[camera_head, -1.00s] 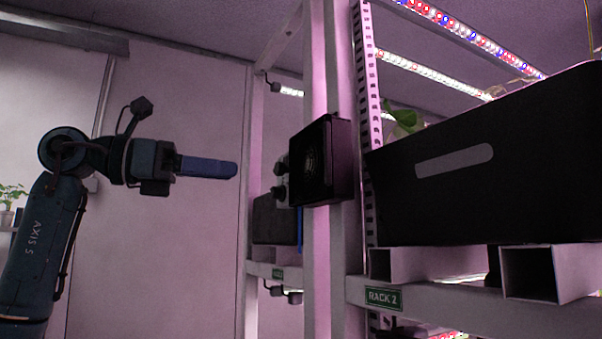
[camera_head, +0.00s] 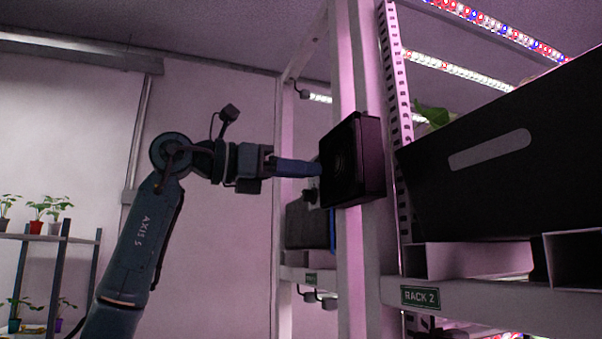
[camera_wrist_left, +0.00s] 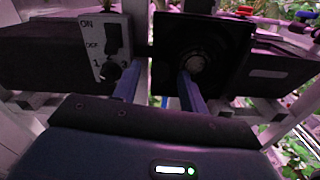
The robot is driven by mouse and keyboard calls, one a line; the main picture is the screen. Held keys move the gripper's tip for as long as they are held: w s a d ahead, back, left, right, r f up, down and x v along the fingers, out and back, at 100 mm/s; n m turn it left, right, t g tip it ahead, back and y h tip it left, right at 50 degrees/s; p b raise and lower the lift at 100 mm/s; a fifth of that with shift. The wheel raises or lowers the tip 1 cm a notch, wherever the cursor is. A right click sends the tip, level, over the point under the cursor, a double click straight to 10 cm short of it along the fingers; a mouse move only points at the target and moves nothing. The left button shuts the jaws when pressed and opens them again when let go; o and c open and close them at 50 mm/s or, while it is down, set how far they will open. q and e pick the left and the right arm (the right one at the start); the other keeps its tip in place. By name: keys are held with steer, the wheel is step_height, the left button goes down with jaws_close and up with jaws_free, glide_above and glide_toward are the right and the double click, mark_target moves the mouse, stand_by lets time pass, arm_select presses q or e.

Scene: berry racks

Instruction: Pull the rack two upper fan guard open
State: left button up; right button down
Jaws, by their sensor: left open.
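The rack two upper fan guard is the black square unit (camera_head: 352,162) on the white post of the rack, above the "RACK 2" label (camera_head: 420,297). In the left wrist view the guard (camera_wrist_left: 222,48) is a dark panel with a round grille or hub in it. My left gripper (camera_head: 312,169) is at the guard's left side in the head view. In the wrist view its two blue fingers are apart, one in front of the guard and one near its left edge. I cannot tell whether they touch it. My right gripper is not in view.
A pale switch panel marked "ON" (camera_wrist_left: 104,45) with a dark knob is just left of the guard. A large black crate (camera_head: 500,200) stands on the rack to the right. A shelf of potted plants (camera_head: 40,238) stands at the far left.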

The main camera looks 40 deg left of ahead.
arm_select(q)
steer(key=shift+w+d, duration=0.15)
steer(key=shift+w, duration=0.2)
steer(key=shift+c, duration=0.2)
jaws_close()
